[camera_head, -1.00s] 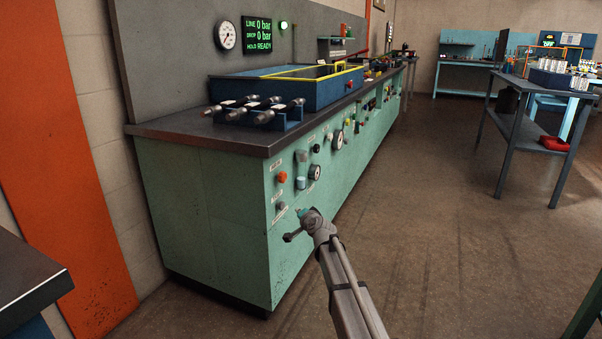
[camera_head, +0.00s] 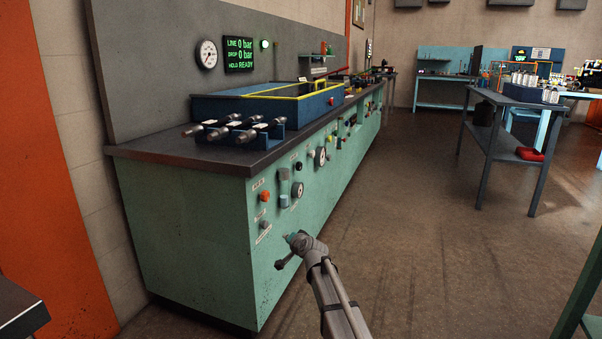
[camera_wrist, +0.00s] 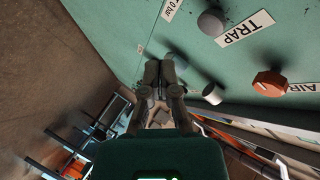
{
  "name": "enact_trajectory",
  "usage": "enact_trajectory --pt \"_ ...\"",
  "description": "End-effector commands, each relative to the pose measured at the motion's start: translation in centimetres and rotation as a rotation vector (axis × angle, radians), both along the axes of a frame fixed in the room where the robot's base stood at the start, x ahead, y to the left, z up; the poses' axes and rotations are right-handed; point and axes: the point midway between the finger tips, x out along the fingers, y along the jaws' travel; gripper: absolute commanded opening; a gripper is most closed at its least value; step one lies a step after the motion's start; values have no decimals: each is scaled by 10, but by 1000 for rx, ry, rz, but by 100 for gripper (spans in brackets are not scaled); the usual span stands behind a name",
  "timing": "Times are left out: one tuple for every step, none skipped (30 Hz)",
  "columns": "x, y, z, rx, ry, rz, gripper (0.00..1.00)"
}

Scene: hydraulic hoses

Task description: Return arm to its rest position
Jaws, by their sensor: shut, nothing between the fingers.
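My gripper (camera_head: 279,263) is at the end of my grey arm, low in front of the green cabinet's panel (camera_head: 215,262). It is below and right of the grey knob (camera_head: 262,225). In the wrist view my gripper (camera_wrist: 158,68) shows two dark fingers closed together with nothing between them. They appear apart from the panel. The grey knob (camera_wrist: 211,22) sits by the TRAP label (camera_wrist: 245,28), and an orange knob (camera_wrist: 269,83) by the AIR label. A pale cylindrical part (camera_wrist: 212,94) also stands out from the panel.
The cabinet's worktop (camera_head: 195,153) overhangs the panel, with a blue tray (camera_head: 225,108) and several hose fittings on it. Above, a display (camera_head: 238,54) reads 0 bar and READY. Open floor (camera_head: 410,235) lies to the right. A table (camera_head: 500,100) stands beyond; another edge is at lower right.

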Motion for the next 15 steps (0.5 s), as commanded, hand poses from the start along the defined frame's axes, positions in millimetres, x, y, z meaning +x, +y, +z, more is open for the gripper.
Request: enact_trajectory --pt "-16 -8 0 -35 22 18 0" --pt "-23 -13 -3 -61 39 33 0" --pt "-35 -20 -6 -96 63 51 0" --pt "-44 -25 -9 -125 83 67 0" --pt "-54 -31 -13 -156 104 83 0" --pt "-67 -39 -17 -198 137 105 0" --pt "-78 -46 -20 -228 161 121 0" --pt "-88 -53 -24 -259 186 136 0" --pt "-103 -62 -28 -302 221 157 0" --pt "-114 -69 -32 -332 248 172 0" --pt "-125 -77 -35 -362 275 186 0" --pt "-141 -87 -38 -400 313 204 0" --pt "-152 -95 -41 -430 342 218 0" --pt "-164 -102 -44 -459 372 232 0" --pt "-180 -113 -47 -496 412 248 0"
